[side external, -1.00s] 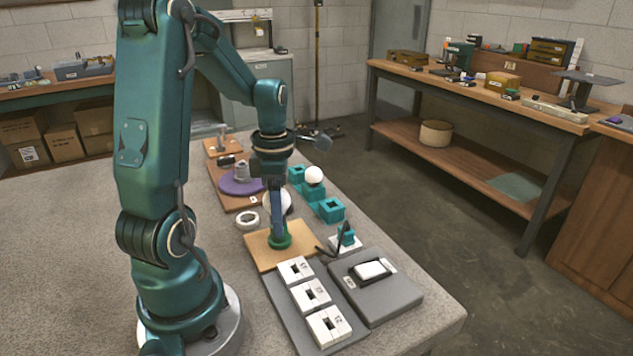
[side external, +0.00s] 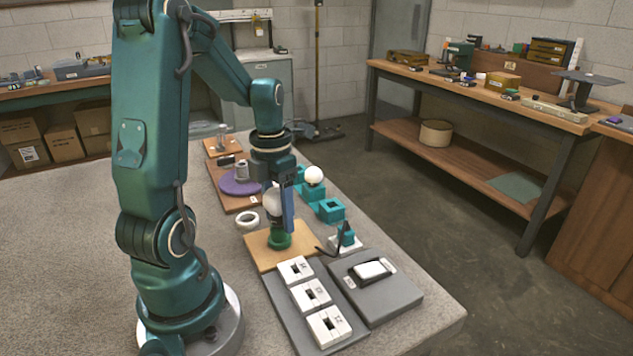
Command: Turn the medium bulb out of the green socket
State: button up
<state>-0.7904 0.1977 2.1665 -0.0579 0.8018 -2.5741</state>
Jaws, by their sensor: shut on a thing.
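The green socket (side external: 279,241) stands on a light wooden board (side external: 262,256) near the middle of the table. A white bulb (side external: 271,203) stands upright over the socket, its lower end at the socket's mouth. I cannot tell how deep its base sits. My gripper (side external: 281,208) points straight down and is shut on this bulb. One blue-grey finger covers the bulb's right side; the other finger is hidden.
Another white bulb (side external: 314,175) stands in a teal holder behind, beside an empty teal holder (side external: 330,210). A white ring (side external: 247,220) lies to the left. White switch blocks (side external: 311,294) and a grey switch plate (side external: 375,290) are in front. The table's left is clear.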

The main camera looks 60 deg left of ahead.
aim_at(277, 189)
jog(key=c, duration=0.4)
jog(key=shift+r, duration=0.95)
jog(key=shift+r, duration=1.45)
jog(key=shift+r, duration=2)
